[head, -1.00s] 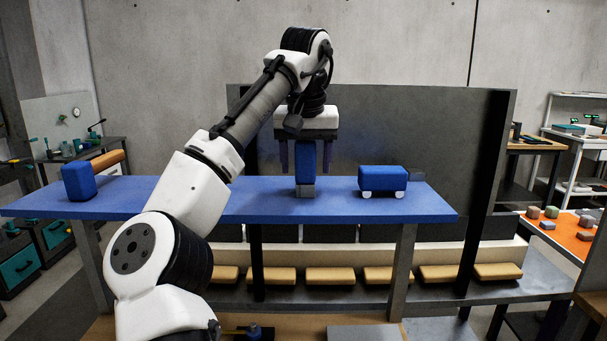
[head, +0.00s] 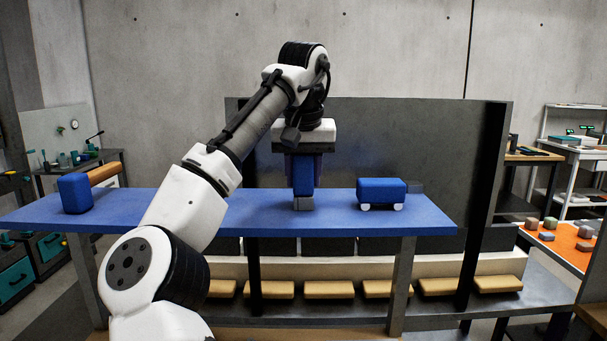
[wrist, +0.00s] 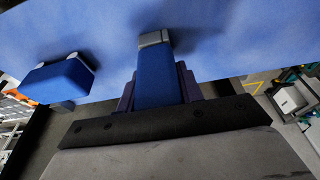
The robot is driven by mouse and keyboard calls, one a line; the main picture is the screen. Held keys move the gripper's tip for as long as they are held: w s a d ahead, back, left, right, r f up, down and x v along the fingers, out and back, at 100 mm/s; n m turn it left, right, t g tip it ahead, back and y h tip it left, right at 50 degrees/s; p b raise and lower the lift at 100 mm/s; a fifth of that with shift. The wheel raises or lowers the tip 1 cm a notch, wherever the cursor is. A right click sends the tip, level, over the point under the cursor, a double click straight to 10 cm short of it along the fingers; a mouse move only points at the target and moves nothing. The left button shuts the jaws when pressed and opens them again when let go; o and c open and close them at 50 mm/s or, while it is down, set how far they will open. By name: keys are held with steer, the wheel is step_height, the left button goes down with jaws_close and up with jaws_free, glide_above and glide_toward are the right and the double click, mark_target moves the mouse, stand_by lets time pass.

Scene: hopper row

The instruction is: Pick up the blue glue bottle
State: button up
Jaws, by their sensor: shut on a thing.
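The blue glue bottle (head: 303,175) is a blue block-like body with a grey end at the bottom, upright at the blue shelf in the head view. My gripper (head: 303,168) comes down from above and is shut on its body, with a dark finger on each side. The wrist view shows the bottle (wrist: 158,82) between the two purple fingers (wrist: 160,88), its grey end toward the blue surface. Whether the grey end touches the shelf or is just above it, I cannot tell.
A blue toy-like block with white wheels (head: 382,191) stands to the right on the blue shelf (head: 250,212). A blue block with a tan cylinder (head: 75,193) is at the left end. A dark panel (head: 410,140) rises behind. Tan blocks (head: 330,289) line the lower shelf.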

step_height(320, 180, up, 9)
steer(key=p, duration=0.3)
steer(key=shift+r+p, duration=0.5)
steer(key=shift+p, duration=0.25)
steer(key=o, duration=0.4)
steer(key=c, duration=0.4)
steer(key=shift+f, duration=0.1)
